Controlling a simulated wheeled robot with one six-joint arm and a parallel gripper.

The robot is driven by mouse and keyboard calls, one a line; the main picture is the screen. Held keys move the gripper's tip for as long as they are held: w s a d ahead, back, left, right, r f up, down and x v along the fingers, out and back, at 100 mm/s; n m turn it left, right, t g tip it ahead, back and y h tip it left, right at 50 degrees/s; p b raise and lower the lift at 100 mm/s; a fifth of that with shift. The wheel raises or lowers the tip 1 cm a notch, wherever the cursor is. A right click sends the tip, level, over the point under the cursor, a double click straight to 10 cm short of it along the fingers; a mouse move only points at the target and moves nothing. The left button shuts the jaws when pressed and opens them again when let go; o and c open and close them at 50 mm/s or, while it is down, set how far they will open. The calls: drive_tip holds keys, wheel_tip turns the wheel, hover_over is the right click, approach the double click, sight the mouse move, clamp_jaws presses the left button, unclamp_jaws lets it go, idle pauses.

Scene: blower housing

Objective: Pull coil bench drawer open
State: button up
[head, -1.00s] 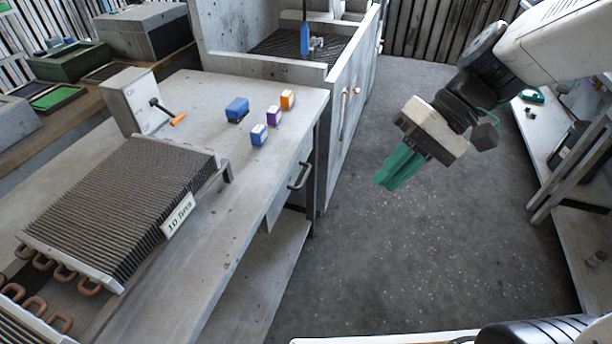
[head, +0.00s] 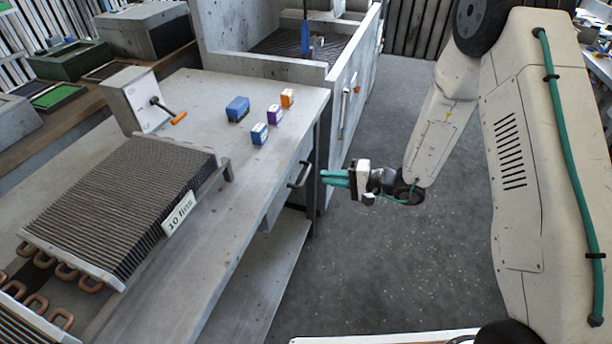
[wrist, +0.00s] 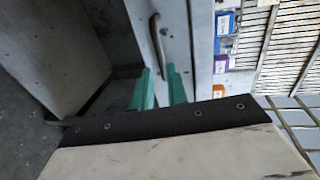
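The coil bench drawer (head: 277,205) is set in the bench's right side, below the top, and looks closed. Its dark bar handle (head: 299,175) is on the drawer front. My gripper (head: 323,178), with green fingers, points left toward the handle, a short way to its right and apart from it. In the wrist view, my gripper (wrist: 158,69) is open and empty, with a gap between the two fingers. The handle (wrist: 159,45) shows ahead of the fingertips, roughly in line with the gap.
The coil bench top (head: 205,185) carries a finned coil (head: 120,205), a grey box with an orange-handled lever (head: 178,118) and several small boxes, including a blue one (head: 237,108). A grey cabinet (head: 345,115) stands behind. The floor (head: 400,270) right of the bench is clear.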

sight(306, 174)
drive_tip(key=x, duration=0.7)
drive_tip(key=shift+a, duration=0.25)
clamp_jaws()
